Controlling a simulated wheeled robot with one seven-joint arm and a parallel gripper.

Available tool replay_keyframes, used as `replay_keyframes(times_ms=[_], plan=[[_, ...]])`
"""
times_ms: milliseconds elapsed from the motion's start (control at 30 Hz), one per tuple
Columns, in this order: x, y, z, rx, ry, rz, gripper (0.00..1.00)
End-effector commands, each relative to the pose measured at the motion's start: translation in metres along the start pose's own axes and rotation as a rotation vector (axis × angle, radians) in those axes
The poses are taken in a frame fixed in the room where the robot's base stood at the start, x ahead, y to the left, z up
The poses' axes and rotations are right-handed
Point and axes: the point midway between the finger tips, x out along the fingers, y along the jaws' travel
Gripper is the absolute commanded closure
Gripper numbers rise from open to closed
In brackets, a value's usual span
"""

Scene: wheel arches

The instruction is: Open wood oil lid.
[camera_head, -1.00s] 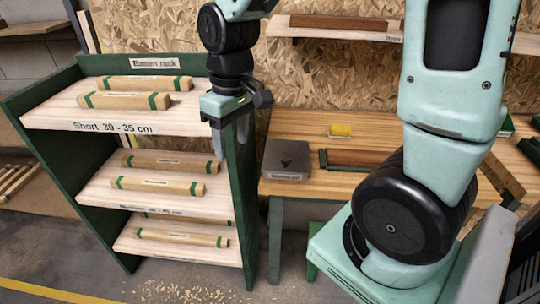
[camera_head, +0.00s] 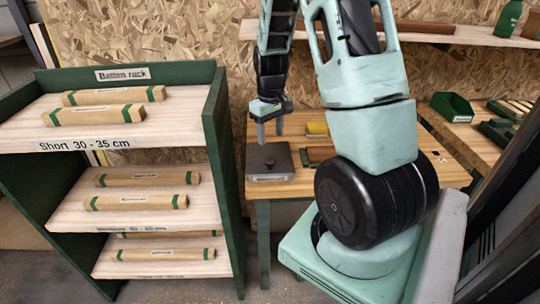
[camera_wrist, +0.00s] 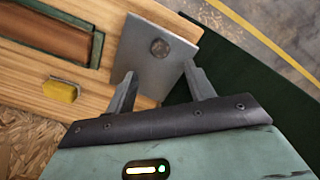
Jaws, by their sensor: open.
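A dark grey box with a flat lid (camera_head: 270,160) stands on the left end of the wooden workbench. A small label is on its front, too small to read. A round knob (camera_wrist: 160,47) sits on the lid and shows in the wrist view. The lid lies flat on the box. My gripper (camera_head: 270,129) is above the box, fingers pointing down, open and empty. In the wrist view my gripper (camera_wrist: 160,75) has its two fingers apart at the near edge of the lid, with the knob beyond them. I see no contact.
A yellow block (camera_head: 317,129) and a brown piece in a green holder (camera_head: 318,154) lie beside the box on the workbench (camera_head: 291,187). The batten rack (camera_head: 213,110) stands close on the left. A wall shelf (camera_head: 430,35) runs behind.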

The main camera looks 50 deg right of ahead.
Motion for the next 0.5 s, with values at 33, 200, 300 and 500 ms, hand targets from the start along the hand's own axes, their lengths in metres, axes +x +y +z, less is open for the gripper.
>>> replay_keyframes(times_ms=[33,200,300,500], plan=[[0.011,0.000,0.002,0.001,-0.006,-0.003,0.46],[0.046,0.000,0.001,0.002,-0.005,-0.002,0.46],[0.063,-0.001,0.001,0.000,-0.004,-0.002,0.46],[0.085,-0.001,0.000,0.002,-0.002,-0.002,0.46]])
